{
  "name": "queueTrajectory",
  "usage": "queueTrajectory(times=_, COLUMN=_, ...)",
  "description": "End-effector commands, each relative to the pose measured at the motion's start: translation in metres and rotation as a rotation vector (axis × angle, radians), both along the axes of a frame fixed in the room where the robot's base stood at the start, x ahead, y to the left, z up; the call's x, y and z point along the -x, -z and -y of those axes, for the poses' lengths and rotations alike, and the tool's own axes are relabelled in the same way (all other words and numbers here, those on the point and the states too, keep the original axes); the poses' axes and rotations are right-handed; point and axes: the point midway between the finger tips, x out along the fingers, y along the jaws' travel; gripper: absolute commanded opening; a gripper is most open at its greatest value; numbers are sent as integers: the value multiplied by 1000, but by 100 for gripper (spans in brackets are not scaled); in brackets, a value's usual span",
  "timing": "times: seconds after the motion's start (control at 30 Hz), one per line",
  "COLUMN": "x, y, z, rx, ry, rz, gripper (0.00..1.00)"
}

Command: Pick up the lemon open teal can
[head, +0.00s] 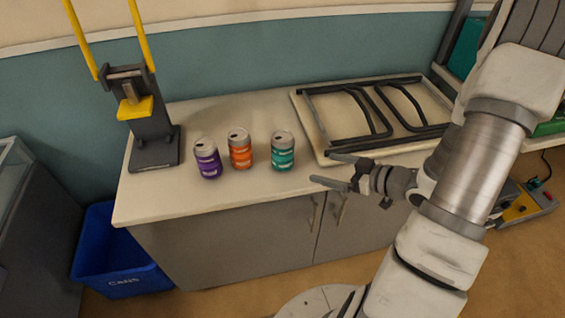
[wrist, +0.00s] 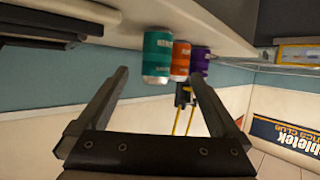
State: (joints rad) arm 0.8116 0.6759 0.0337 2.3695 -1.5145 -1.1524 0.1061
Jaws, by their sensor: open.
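The teal can (head: 283,151) stands upright on the white counter, rightmost of three cans in the head view. It also shows in the wrist view (wrist: 157,57), ahead of the fingers and upside down in that picture. My gripper (head: 322,169) is open and empty, to the right of the teal can and apart from it, at the counter's front. In the wrist view the two fingers (wrist: 160,95) are spread, with the teal can between their directions. Its label is too small to read.
An orange can (head: 240,149) and a purple can (head: 208,158) stand left of the teal can. A black can crusher with yellow handles (head: 152,145) stands at the counter's left. A board with dark bent bars (head: 318,138) lies behind my gripper. A blue bin (head: 112,262) stands on the floor.

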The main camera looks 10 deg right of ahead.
Motion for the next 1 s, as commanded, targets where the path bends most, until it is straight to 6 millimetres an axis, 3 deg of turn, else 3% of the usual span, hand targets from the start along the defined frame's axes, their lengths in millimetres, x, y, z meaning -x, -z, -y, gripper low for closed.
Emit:
queueTrajectory(times=0.4, x=-63, y=36, z=-52, rx=4, ry=-3, rz=0, gripper=100)
queueTrajectory(times=0.83, x=-89, y=50, z=-71, rx=5, ry=-2, rz=0, gripper=100)
queueTrajectory(times=1.0, x=-109, y=62, z=-84, rx=3, ry=-2, rz=0, gripper=100)
